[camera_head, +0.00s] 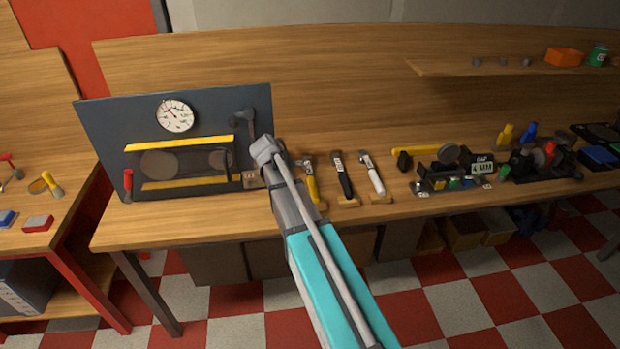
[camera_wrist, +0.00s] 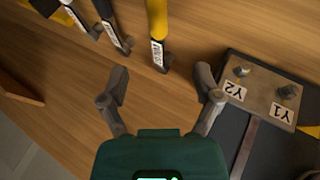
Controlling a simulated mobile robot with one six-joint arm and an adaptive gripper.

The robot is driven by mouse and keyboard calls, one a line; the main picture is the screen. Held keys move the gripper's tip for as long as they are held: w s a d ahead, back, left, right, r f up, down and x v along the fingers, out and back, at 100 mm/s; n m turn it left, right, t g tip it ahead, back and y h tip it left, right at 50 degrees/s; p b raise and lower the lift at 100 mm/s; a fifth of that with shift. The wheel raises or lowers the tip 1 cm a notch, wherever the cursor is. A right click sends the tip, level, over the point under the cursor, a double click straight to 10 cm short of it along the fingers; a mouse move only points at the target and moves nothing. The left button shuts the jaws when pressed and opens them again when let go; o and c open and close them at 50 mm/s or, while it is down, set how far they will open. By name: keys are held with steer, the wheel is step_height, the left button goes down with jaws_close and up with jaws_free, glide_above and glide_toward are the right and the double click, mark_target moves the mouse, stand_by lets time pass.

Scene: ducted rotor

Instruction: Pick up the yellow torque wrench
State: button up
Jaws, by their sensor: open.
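The yellow torque wrench (camera_head: 311,182) stands on the bench just right of my arm's end, the leftmost of three wrenches in the head view. In the wrist view its yellow handle (camera_wrist: 157,18) comes in from the top, and its labelled end lies ahead of the gap between my fingertips. My gripper (camera_wrist: 163,82) is open and empty, its two fingers apart on either side of the wrench's line. It does not touch the wrench in the wrist view. In the head view my gripper's fingers are hidden behind the arm.
A black-handled wrench (camera_head: 343,178) and a white-handled wrench (camera_head: 374,178) stand close to the right. A block labelled Y1 and Y2 (camera_wrist: 262,100) lies beside my right finger. The dark gauge panel (camera_head: 100,135) rises at the left. Bare bench lies between the wrenches and the block.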

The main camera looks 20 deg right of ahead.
mark_target(310, 182)
steer(key=shift+f, duration=0.1)
steer(key=shift+b+x, duration=3.45)
steer(key=shift+x, duration=0.8)
steer(key=shift+b+x, duration=2)
steer(key=shift+x, duration=0.55)
steer(key=shift+w+d, duration=0.1)
steer(key=shift+d, duration=0.05)
jaws_close()
